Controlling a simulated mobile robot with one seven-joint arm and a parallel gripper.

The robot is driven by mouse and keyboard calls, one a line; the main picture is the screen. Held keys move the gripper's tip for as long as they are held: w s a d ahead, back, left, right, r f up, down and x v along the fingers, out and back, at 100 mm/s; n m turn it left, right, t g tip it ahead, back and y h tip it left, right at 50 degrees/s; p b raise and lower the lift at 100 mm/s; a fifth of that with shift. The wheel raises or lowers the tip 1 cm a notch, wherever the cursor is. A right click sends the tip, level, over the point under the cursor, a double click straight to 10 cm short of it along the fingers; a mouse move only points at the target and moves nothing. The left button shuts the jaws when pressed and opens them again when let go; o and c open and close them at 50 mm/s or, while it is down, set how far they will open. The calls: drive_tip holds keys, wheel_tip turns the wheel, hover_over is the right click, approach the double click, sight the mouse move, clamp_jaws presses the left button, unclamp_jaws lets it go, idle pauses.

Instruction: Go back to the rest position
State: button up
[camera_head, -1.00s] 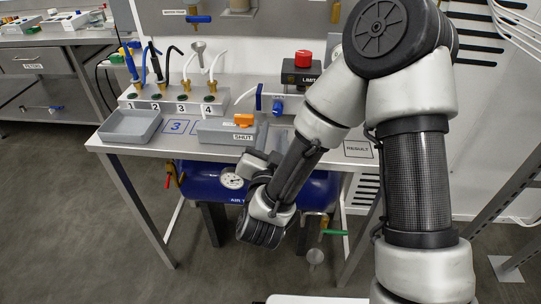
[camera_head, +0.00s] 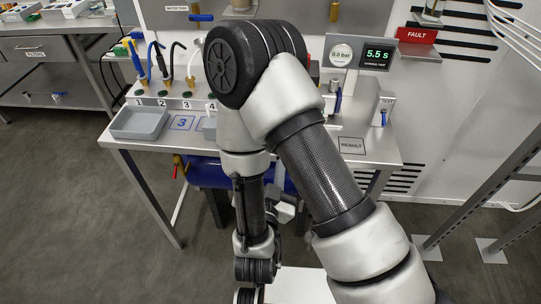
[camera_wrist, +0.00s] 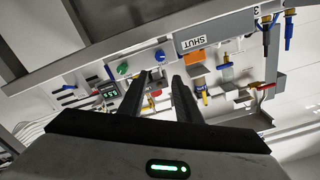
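My arm is folded in front of the bench (camera_head: 180,150), its elbow high and its forearm hanging down in the head view. My gripper's fingers are hidden in the head view. The wrist view shows my gripper (camera_wrist: 162,78) with its two dark fingers apart and nothing between them. The bench fittings lie beyond the fingertips, clear of them. A grey block labelled SHUT (camera_wrist: 207,41) with an orange valve (camera_wrist: 194,58) shows upside down in the wrist view; my arm covers most of it in the head view.
A grey tray (camera_head: 139,122) sits at the bench's left end. A gauge panel (camera_head: 371,55) reads 5.5 s. A red FAULT tray (camera_head: 418,36) is on the wall. A metal rack (camera_head: 492,205) stands at right; the floor at left is clear.

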idle(0.4)
drive_tip(key=w+r+g, duration=0.1)
drive_tip(key=w, duration=0.1)
drive_tip(key=w+r+g, duration=0.1)
drive_tip(key=w, duration=0.2)
drive_tip(key=w+r+g+y, duration=0.1)
drive_tip(key=w, duration=0.1)
drive_tip(key=shift+w+d+r+m, duration=0.15)
drive_tip(key=shift+w+r+m, duration=0.05)
drive_tip(key=shift+r+m, duration=0.1)
drive_tip(key=s+d+r+n+g+y, duration=0.1)
drive_tip(key=s+d+r+n+g, duration=0.25)
drive_tip(key=r, duration=0.25)
drive_tip(key=s+d+r+n+g+y, duration=0.1)
drive_tip(key=s+d+r+n+g, duration=0.1)
drive_tip(key=s+d+r+g, duration=0.3)
drive_tip(key=s+d+r+h, duration=0.1)
drive_tip(key=s+d+r, duration=0.2)
drive_tip(key=s+d, duration=0.25)
drive_tip(key=s+d+r+h, duration=0.1)
drive_tip(key=s+d+r, duration=0.25)
drive_tip(key=s, duration=0.35)
wheel_tip(320, 180, up, 14)
drive_tip(key=p, duration=1.5)
drive_tip(key=shift+n+g+p, duration=0.4)
drive_tip(key=shift+n+g, duration=0.05)
drive_tip(key=shift+a+f, duration=0.1)
drive_tip(key=shift+f, duration=0.1)
drive_tip(key=shift+c, duration=0.2)
